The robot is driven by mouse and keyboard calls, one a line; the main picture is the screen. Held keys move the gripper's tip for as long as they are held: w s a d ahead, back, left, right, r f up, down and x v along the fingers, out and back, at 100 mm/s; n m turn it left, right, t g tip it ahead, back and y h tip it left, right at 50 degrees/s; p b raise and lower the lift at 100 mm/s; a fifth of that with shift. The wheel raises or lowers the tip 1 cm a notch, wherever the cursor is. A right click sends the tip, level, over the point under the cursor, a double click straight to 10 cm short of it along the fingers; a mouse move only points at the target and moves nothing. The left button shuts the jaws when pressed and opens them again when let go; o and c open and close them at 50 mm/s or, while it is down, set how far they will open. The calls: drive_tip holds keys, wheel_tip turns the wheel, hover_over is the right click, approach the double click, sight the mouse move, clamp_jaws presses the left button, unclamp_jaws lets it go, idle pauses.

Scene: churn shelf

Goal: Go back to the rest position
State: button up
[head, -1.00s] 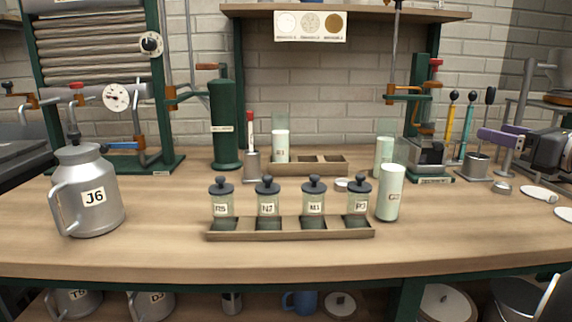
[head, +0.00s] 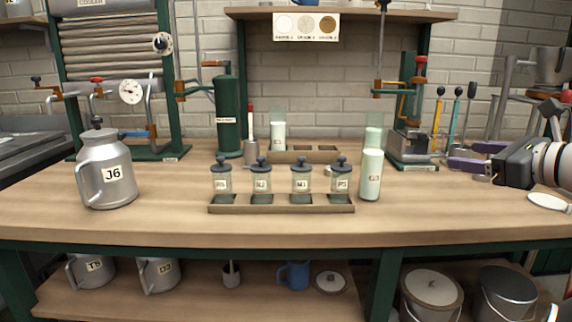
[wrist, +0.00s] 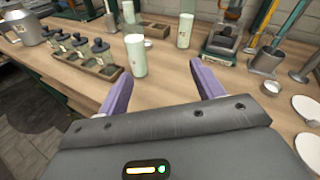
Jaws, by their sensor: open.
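My gripper (head: 466,155) is at the right of the head view, above the right part of the workbench (head: 420,205). Its two purple fingers are apart and nothing is between them. In the wrist view my gripper (wrist: 162,72) shows with its open fingers pointing out over the bench top, clear of the glass cylinders. A pale-filled cylinder (head: 371,176) stands upright to the left of the fingers in the head view. It also shows in the wrist view (wrist: 137,56), beyond the left finger.
A tray (head: 282,209) holds several dark-lidded jars. A metal can labelled J6 (head: 107,180) stands at left. Behind are a tray (head: 318,157) with a cylinder (head: 278,135), and a green press frame (head: 415,120). Buckets (head: 432,290) and cans sit below. The bench's front middle is clear.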

drive_tip(key=s+a+f+n+g+h+b, duration=0.1)
drive_tip(key=s+a+f+n+g, duration=0.3)
drive_tip(key=a+f+n, duration=0.45)
drive_tip(key=s+a+f+n+g+h+b, duration=0.1)
drive_tip(key=s+a+f+n+g, duration=0.35)
drive_tip(key=a+f, duration=0.6)
drive_tip(key=s+a+f+n+h+b, duration=0.2)
drive_tip(key=s+a+f+n+h, duration=0.1)
drive_tip(key=s+f+n, duration=0.8)
drive_tip(key=n+h, duration=0.1)
drive_tip(key=n, duration=0.3)
drive_tip(key=shift+a+f+n, duration=0.25)
drive_tip(key=shift+a+n, duration=0.1)
drive_tip(key=shift+n, duration=0.05)
